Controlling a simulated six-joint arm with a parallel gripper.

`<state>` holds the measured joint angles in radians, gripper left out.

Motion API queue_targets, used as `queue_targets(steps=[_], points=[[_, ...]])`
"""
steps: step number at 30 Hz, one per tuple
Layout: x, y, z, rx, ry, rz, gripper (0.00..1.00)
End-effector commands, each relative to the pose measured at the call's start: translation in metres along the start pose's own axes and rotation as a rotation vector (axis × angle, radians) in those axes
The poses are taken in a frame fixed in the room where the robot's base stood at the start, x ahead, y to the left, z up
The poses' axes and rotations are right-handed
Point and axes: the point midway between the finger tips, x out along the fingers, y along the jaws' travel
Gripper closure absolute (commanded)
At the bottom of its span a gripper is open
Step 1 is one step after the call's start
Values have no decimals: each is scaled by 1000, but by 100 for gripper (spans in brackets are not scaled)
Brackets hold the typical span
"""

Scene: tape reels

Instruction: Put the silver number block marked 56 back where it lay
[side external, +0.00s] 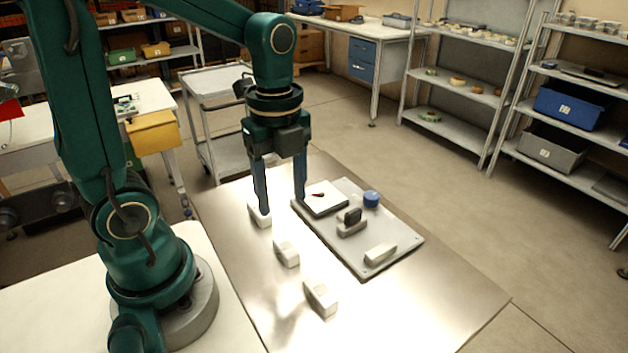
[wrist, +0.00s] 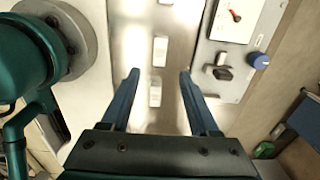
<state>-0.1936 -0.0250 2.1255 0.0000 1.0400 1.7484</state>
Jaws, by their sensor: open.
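Several pale silver blocks lie apart in a row on the shiny metal table: a far one (side external: 260,215), a middle one (side external: 287,253) and a near one (side external: 320,298). No number is readable on any of them, so I cannot tell which is 56. My gripper (side external: 281,204) is open, fingers pointing down, near the far block; one finger partly covers that block. In the wrist view, nothing is held in my gripper (wrist: 159,73). One block (wrist: 155,92) shows between the fingers, and another block (wrist: 160,52) lies just above it in the picture.
A grey panel (side external: 350,262) lies right of the blocks. It carries a white dial box (side external: 323,199), a blue knob (side external: 371,199), a dark switch (side external: 351,216) and a white bar (side external: 380,253). Bare metal table (side external: 420,300) is free at the near right.

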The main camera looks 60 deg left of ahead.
Motion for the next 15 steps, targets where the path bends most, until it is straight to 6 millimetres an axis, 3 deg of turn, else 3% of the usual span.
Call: queue_targets(steps=[8, 15], points=[[-16, 3, -3, -82, -4, -30, 38], [-33, 18, -18, -589, 40, -199, 38]])
